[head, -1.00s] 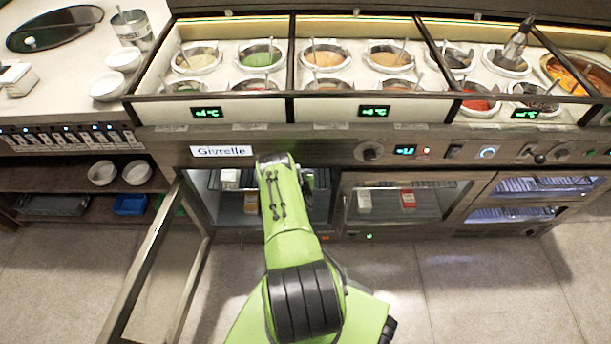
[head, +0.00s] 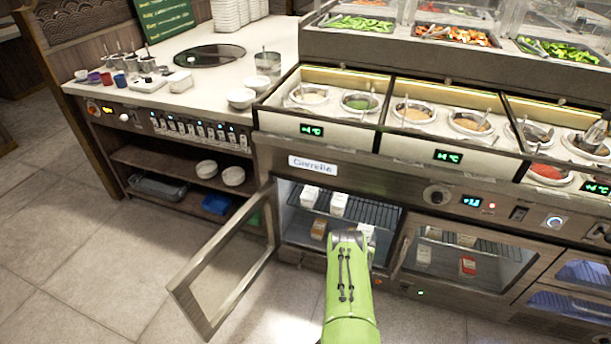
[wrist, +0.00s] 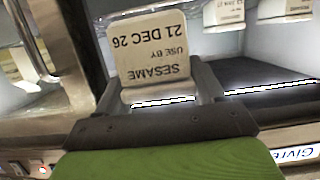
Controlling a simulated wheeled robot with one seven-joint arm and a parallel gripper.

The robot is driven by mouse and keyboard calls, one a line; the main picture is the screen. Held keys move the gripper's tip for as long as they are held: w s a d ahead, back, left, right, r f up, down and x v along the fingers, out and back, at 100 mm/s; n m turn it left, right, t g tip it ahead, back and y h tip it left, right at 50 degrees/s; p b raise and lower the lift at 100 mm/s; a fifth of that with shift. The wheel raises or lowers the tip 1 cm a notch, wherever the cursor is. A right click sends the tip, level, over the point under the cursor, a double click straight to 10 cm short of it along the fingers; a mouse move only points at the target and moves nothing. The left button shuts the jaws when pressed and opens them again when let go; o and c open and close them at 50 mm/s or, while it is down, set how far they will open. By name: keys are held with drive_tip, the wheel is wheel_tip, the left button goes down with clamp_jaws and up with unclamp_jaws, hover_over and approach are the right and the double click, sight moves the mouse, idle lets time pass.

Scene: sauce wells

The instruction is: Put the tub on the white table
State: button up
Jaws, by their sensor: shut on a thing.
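My gripper (wrist: 165,100) is shut on a pale tub (wrist: 158,48) labelled SESAME, USE BY 21 DEC 26; the lettering is upside down in the wrist view. In the head view, a pale tub (head: 366,232), apparently the held one, shows just beyond the end of my green arm, at the front of the open fridge compartment (head: 290,222). My fingers are hidden there. The white-topped counter (head: 215,88), the likely white table, stands at the upper left of the head view.
The open glass fridge door (head: 228,285) swings out left of my arm. Other pale tubs (head: 310,193) stand inside the fridge. The counter holds white bowls (head: 241,98), a steel container (head: 268,64), a dark oval plate (head: 209,55) and small cups. Its middle front has bare room.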

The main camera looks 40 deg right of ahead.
drive_tip(key=shift+d, duration=0.1)
drive_tip(key=w+a+r+n+t+y, duration=0.35)
drive_tip(key=w+a, duration=0.35)
drive_tip(key=a, duration=0.5)
drive_tip(key=w+a+r+n+t+y, duration=0.2)
drive_tip(key=w+a+r+n, duration=0.15)
drive_tip(key=w+a, duration=0.65)
drive_tip(key=s+a+r+n+t+y, duration=0.15)
drive_tip(key=a+r, duration=0.25)
drive_tip(key=a, duration=0.5)
drive_tip(key=s+a+r+n+y, duration=0.1)
drive_tip(key=a+r+n+y, duration=0.2)
drive_tip(key=a, duration=0.6)
drive_tip(key=s+a+r+n+t+y, duration=0.1)
drive_tip(key=a+r+y, duration=0.3)
drive_tip(key=a, duration=0.5)
drive_tip(key=s+r+p, duration=0.2)
drive_tip(key=r+p, duration=0.6)
drive_tip(key=r, duration=0.2)
drive_tip(key=s+r+h+p, duration=0.1)
drive_tip(key=s+r+p, duration=0.1)
drive_tip(key=r+p, duration=0.7)
drive_tip(key=shift+r+p, duration=0.3)
drive_tip(key=shift+r, duration=0.2)
